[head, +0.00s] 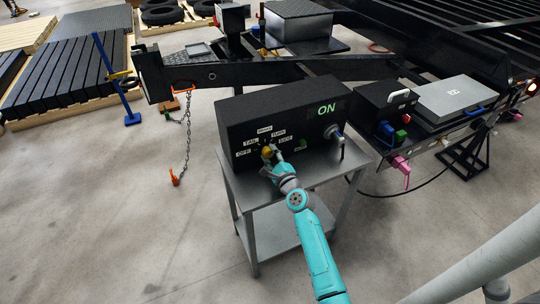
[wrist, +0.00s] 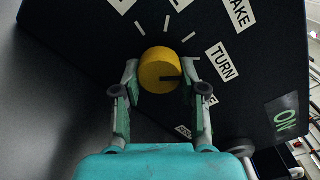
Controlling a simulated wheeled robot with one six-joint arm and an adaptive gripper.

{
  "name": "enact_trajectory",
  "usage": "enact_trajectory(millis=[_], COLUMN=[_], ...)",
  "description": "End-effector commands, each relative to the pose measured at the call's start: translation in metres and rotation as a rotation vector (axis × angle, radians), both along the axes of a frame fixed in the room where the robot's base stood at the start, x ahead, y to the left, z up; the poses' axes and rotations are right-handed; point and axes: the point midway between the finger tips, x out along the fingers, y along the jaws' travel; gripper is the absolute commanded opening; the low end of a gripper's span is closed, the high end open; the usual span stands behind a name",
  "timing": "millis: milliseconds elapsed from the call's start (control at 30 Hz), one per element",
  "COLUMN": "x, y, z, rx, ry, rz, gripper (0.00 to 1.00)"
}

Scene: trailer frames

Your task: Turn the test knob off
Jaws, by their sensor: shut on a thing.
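The yellow test knob (head: 266,151) is on the sloped front of a black test box (head: 235,122) with white labels OFF, TAIL, BRAKE, TURN and SIDE around it. In the wrist view the round knob (wrist: 158,68) has a dark pointer mark aimed to the right, below the TURN label (wrist: 221,61), toward a label partly hidden by a finger. My gripper (head: 272,154) is at the knob. In the wrist view its two fingers (wrist: 161,76) are on either side of the knob, shut on it. A lit green ON sign (head: 326,109) shows on the box.
The box stands on a grey metal cart (head: 262,190). A plug with a cable (head: 335,133) and a green button (head: 300,144) are to the right of the knob. A black trailer frame (head: 235,76) is behind. The concrete floor on the left is mostly clear.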

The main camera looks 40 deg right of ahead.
Motion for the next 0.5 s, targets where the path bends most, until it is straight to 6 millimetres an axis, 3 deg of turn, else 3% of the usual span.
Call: enact_trajectory(millis=[500], x=[0.0000], y=[-0.0003], z=[0.0024], rx=[-0.471], ry=[0.135], rz=[0.001], gripper=[0.07])
